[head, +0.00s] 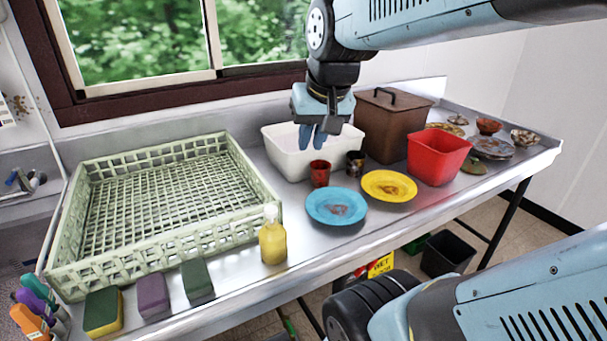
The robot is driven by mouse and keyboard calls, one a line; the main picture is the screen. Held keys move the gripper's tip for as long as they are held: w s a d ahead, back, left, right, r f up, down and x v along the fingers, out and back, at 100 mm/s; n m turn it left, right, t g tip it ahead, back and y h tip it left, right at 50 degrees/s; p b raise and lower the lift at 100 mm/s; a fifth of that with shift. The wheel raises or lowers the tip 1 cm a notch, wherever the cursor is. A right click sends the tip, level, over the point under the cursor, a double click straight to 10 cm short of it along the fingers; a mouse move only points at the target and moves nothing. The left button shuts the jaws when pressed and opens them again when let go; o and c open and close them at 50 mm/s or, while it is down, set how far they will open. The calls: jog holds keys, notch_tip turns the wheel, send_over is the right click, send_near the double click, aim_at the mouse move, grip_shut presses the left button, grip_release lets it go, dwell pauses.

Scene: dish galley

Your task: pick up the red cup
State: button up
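The red cup (320,174) stands upright on the steel counter, in front of the white tub and behind the blue plate. It looks dark inside. My gripper (313,140) hangs pointing down above and slightly left of the cup in the picture, in front of the white tub. Its two blue fingers show apart with a narrow gap, and nothing is seen between them. The gripper is not touching the cup. The exact height above the cup is hard to judge.
A dark cup (355,162) stands close right of the red cup. Nearby are a blue plate (336,219), yellow plate (389,198), white tub (288,164), brown lidded bin (389,130) and red tub (437,171). A green rack (205,238) and yellow bottle (272,243) stand left.

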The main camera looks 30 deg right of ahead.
jog(key=w+d+f+m+g, duration=0.2)
jog(key=w+d+f+m, duration=0.2)
jog(key=w+d+m, duration=0.6)
jog(key=m+g, duration=0.2)
send_near(327, 177)
notch_tip(327, 177, down, 5)
jog(key=shift+w+d+r, duration=0.1)
jog(key=shift+w+d, duration=0.05)
jog(key=shift+w, duration=0.05)
jog(key=shift+w+f, duration=0.15)
jog(key=shift+f, duration=1)
jog(key=shift+w+f, duration=0.2)
jog(key=shift+f, duration=0.95)
grip_shut()
